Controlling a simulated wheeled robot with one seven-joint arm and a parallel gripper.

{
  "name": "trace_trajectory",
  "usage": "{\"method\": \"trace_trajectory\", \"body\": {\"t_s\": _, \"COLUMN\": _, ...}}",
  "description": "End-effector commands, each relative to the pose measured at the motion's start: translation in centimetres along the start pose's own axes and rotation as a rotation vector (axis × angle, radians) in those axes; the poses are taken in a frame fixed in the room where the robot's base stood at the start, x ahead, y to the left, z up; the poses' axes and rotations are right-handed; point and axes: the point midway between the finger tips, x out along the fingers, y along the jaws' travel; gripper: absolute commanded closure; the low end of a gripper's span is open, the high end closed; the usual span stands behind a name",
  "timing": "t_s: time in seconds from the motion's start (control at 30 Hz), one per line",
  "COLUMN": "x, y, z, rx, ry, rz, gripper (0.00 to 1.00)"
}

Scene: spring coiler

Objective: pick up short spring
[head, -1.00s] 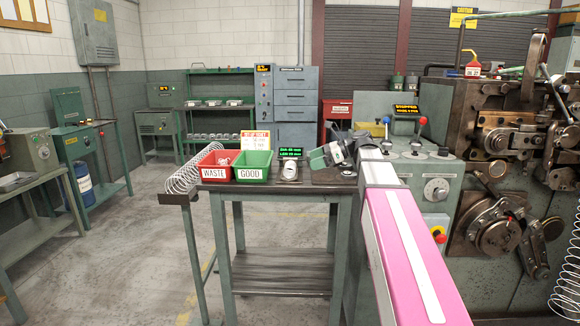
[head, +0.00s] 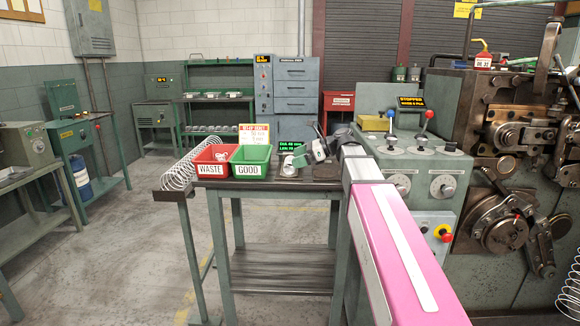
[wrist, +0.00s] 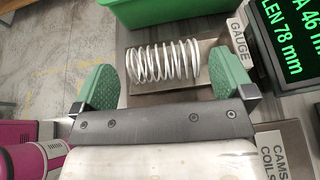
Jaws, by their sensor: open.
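A short silvery coil spring (wrist: 162,62) lies on its side on a flat plate at the gauge in the wrist view. In the head view the spring (head: 288,168) is a small pale shape on the bench, right of the green bin. My gripper (wrist: 165,84) is open, with green pads to the left and right of the spring's near side. Nothing is held. In the head view my gripper (head: 312,150) is above the bench, just right of the spring; its tips are small there.
A red WASTE bin (head: 213,169) and a green GOOD bin (head: 249,171) stand left of the spring. A long spring (head: 180,168) lies in a rack at the bench's left. A gauge display (wrist: 291,40) stands close on the right. The coiling machine (head: 500,150) fills the right.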

Motion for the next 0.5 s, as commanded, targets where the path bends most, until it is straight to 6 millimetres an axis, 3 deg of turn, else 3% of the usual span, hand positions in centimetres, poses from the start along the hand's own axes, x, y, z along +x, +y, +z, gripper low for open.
{"method": "trace_trajectory", "body": {"t_s": 0.23, "x": 3.5, "y": -0.1, "z": -0.3, "rx": 0.000, "ry": 0.001, "rz": 0.002, "gripper": 0.00}}
{"method": "trace_trajectory", "body": {"t_s": 0.5, "x": 4.1, "y": -0.2, "z": -0.3, "rx": 0.000, "ry": 0.000, "rz": -0.001, "gripper": 0.00}}
